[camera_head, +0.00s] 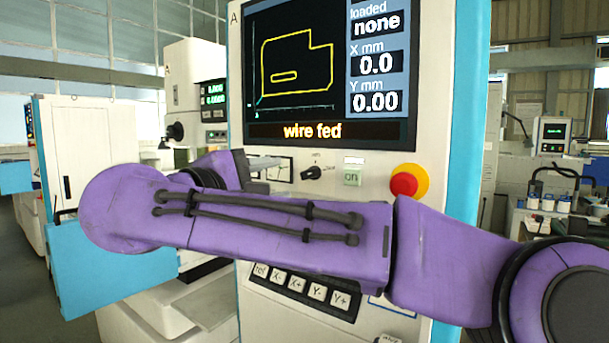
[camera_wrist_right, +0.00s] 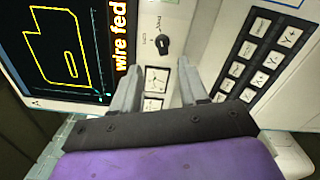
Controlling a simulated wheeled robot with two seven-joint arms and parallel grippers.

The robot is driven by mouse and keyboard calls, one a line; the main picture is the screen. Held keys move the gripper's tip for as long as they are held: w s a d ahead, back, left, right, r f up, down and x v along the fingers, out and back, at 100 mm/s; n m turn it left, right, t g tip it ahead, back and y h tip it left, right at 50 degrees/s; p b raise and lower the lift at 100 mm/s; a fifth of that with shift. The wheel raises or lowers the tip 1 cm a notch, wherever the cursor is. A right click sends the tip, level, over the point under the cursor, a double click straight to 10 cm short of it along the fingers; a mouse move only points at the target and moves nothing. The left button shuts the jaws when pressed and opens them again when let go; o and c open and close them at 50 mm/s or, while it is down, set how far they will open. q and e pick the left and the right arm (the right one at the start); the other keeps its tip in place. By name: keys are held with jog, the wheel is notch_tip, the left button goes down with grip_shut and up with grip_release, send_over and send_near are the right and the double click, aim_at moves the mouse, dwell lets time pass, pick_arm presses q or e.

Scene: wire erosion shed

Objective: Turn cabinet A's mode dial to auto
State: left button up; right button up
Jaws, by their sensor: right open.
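Cabinet A (camera_head: 440,120) stands in front of me with its screen reading "wire fed". Its mode dial (camera_head: 312,173), a small black knob, sits on the panel below the screen. In the right wrist view the dial (camera_wrist_right: 163,44) lies beyond the fingertips, between their lines; the labels round it are too small to read. My right gripper (camera_wrist_right: 160,68) is open and empty, its fingers apart in front of a small gauge (camera_wrist_right: 157,80). My left gripper is not in view.
Right of the dial are a green "on" button (camera_head: 352,178) and a red stop button (camera_head: 405,183) on yellow. A jog keypad (camera_head: 300,290) lies lower on the panel, partly behind my arm. Another white machine (camera_head: 190,90) stands at the back left.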

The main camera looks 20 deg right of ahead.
aim_at(306, 175)
jog(key=p+x, duration=0.3)
jog(key=x, duration=0.6)
jog(key=shift+w+f, duration=0.1)
jog(key=shift+w, duration=0.2)
jog(key=shift+w+d+f+p, duration=0.1)
jog(key=shift+w+d+p, duration=0.2)
jog(key=shift+d, duration=0.05)
jog(key=shift+w+f, duration=0.1)
grip_shut()
